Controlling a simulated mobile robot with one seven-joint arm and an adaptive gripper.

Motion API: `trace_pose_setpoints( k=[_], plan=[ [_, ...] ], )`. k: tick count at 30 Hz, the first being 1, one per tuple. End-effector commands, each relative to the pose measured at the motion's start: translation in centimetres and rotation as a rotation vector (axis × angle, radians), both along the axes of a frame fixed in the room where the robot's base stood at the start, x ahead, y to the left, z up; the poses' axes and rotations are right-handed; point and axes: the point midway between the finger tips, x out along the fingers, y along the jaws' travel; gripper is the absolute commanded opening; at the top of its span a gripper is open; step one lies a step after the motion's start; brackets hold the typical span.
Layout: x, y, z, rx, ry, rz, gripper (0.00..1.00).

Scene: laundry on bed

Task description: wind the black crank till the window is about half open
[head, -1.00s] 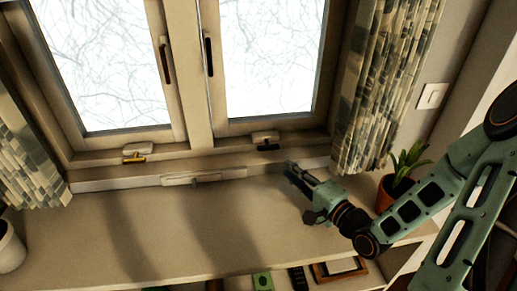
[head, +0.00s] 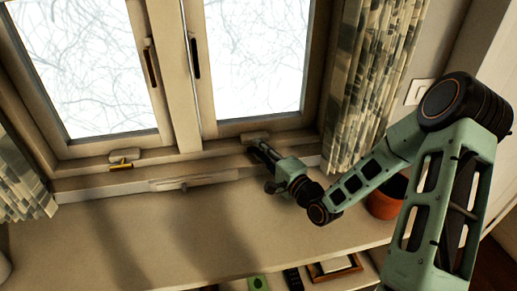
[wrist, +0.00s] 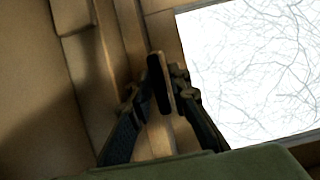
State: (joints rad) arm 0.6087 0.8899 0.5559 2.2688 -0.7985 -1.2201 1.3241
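The black crank (wrist: 158,84) shows in the wrist view between my two fingertips, on its pale mount by the window frame. My gripper (wrist: 156,88) is open around it; the right finger looks close to the crank, and a gap shows at the left finger. I cannot tell whether either finger touches it. In the head view my gripper (head: 262,150) is at the sill below the right window pane (head: 255,60) and hides most of the crank. The right window looks closed in its frame.
A long pale fitting (head: 185,182) lies along the sill. A patterned curtain (head: 370,80) and an orange plant pot (head: 385,203) are to the right. The broad sill top (head: 150,225) is mostly clear.

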Motion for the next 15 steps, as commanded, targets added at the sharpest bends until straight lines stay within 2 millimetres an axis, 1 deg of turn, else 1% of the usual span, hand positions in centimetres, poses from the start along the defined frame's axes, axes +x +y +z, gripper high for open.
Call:
trace_pose_setpoints(
  k=[9, 13, 15],
  plan=[
    [0.21, 0.13, -0.02, 0.0, 0.0, 0.0, 0.16],
    [0.2, 0.12, -0.02, 0.0, 0.0, 0.0, 0.02],
    [0.2, 0.12, -0.01, 0.0, 0.0, 0.0, 0.0]
  ],
)
